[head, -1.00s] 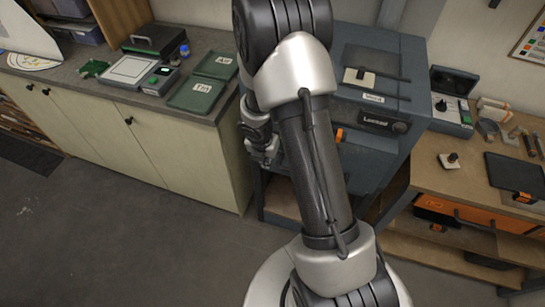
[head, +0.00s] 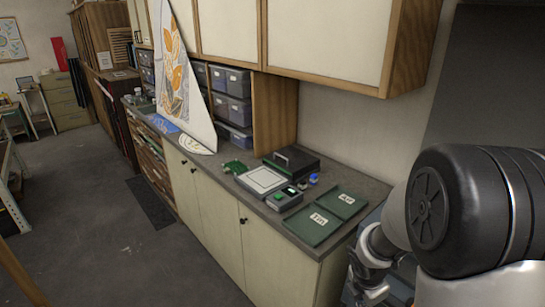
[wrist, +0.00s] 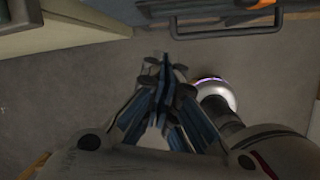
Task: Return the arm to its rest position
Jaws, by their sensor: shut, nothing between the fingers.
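My gripper (wrist: 162,82) shows in the wrist view with its fingers together and nothing between them. It hangs over bare grey floor. My arm is at the right edge of the head view, where a large dark joint fills the lower right. The gripper's fingertips cannot be made out in the head view.
A counter (head: 245,184) runs along the wall with two green trays (head: 313,224), a device with a white plate (head: 262,180) and a black case (head: 291,162). A dark handle (wrist: 225,22) lies close beyond my gripper. The floor (head: 100,235) at left is open.

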